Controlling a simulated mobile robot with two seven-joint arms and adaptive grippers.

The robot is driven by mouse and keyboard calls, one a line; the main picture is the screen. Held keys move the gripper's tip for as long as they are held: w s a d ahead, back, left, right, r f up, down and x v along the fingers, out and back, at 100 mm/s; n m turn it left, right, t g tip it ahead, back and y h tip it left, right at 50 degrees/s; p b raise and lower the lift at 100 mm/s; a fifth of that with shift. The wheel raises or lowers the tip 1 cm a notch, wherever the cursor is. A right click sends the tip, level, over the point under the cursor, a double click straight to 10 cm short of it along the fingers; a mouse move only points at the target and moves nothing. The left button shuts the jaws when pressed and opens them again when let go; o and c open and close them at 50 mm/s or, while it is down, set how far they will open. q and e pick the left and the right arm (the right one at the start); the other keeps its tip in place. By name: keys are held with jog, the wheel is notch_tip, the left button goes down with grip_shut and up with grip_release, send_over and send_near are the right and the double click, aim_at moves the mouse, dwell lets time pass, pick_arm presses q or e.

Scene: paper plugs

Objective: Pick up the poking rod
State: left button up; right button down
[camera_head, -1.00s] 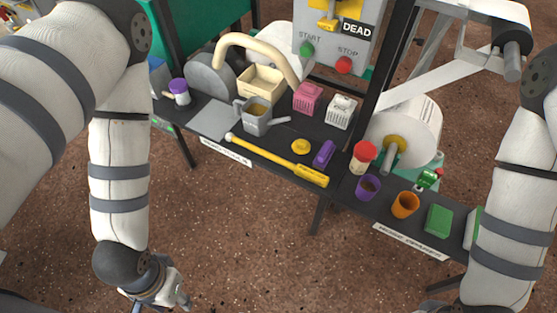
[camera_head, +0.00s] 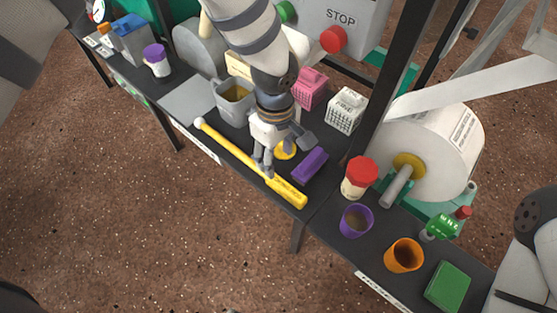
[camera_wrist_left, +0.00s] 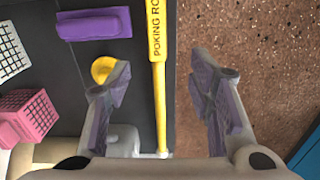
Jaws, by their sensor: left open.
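The poking rod (camera_head: 288,192) is a long yellow stick with a pale knob at its far left end and a thicker lettered handle at its near right end. It lies along the front edge of the dark table. My left gripper (camera_head: 265,168) is open, pointing down over the rod beside the handle. In the left wrist view, the rod (camera_wrist_left: 160,108) runs between the two spread fingers (camera_wrist_left: 162,72), with a gap on both sides. The wrist hides part of the knob end. My right gripper is out of view.
A purple block (camera_head: 310,166) and a yellow disc (camera_head: 286,149) lie close behind the handle. A grey pitcher (camera_head: 235,100), pink basket (camera_head: 310,88) and white basket (camera_head: 346,110) stand farther back. A red-lidded jar (camera_head: 358,178) stands to the right. Open floor lies in front.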

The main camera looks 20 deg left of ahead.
pick_arm(q)
jog(key=b, duration=0.1)
send_over(275, 179)
notch_tip(275, 179, down, 6)
jog(key=shift+d+r, duration=0.15)
jog(key=shift+r, duration=0.1)
notch_tip(275, 179, down, 6)
jog(key=shift+b, duration=0.65)
grip_shut()
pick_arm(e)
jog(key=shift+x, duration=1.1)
